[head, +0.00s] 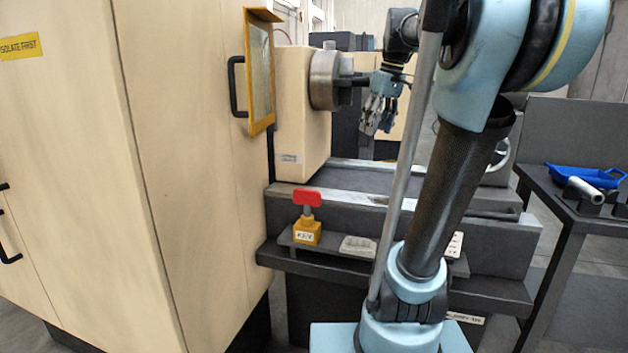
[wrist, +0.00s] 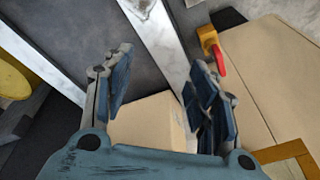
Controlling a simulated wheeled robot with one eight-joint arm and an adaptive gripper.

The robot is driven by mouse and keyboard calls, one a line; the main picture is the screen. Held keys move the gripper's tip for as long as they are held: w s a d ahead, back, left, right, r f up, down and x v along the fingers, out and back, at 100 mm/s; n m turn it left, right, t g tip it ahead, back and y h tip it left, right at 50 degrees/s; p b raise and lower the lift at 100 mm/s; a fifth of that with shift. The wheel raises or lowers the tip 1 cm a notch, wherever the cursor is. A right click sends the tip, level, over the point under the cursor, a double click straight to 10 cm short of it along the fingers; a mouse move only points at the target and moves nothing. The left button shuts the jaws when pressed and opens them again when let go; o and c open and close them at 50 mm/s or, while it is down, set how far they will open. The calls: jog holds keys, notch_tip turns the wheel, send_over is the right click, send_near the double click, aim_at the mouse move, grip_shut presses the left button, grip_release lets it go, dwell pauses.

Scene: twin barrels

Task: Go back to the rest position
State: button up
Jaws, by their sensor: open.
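My gripper (head: 378,122) hangs in front of the lathe chuck (head: 325,80) in the head view, with its fingers pointing down. In the wrist view my gripper (wrist: 155,90) has its two fingers spread wide apart. It is open, with nothing between the pads. My arm rises from its blue base at the lower middle of the head view and bends over toward the machine.
A beige cabinet (head: 190,180) fills the left, with a yellow-framed door (head: 260,75) standing open. A red-handled yellow lockout (head: 307,230) stands on the machine's front ledge. At right a dark table (head: 560,195) holds a blue tray (head: 590,175) and a metal cylinder (head: 583,190).

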jog(key=s+f+m, duration=0.2)
jog(key=s+f, duration=0.5)
jog(key=f, duration=0.3)
jog(key=s+f+m+h, duration=0.1)
jog(key=s+f+m, duration=0.1)
jog(key=s+f, duration=0.5)
jog(key=s+f+m, duration=0.2)
jog(key=s+f, duration=0.5)
jog(key=f, duration=0.8)
jog(key=shift+d+t+h, duration=0.25)
jog(key=shift+t+h, duration=0.05)
jog(key=shift+h, duration=0.1)
jog(key=shift+w, duration=0.1)
jog(key=shift+w+f, duration=0.2)
jog(key=shift+w, duration=0.2)
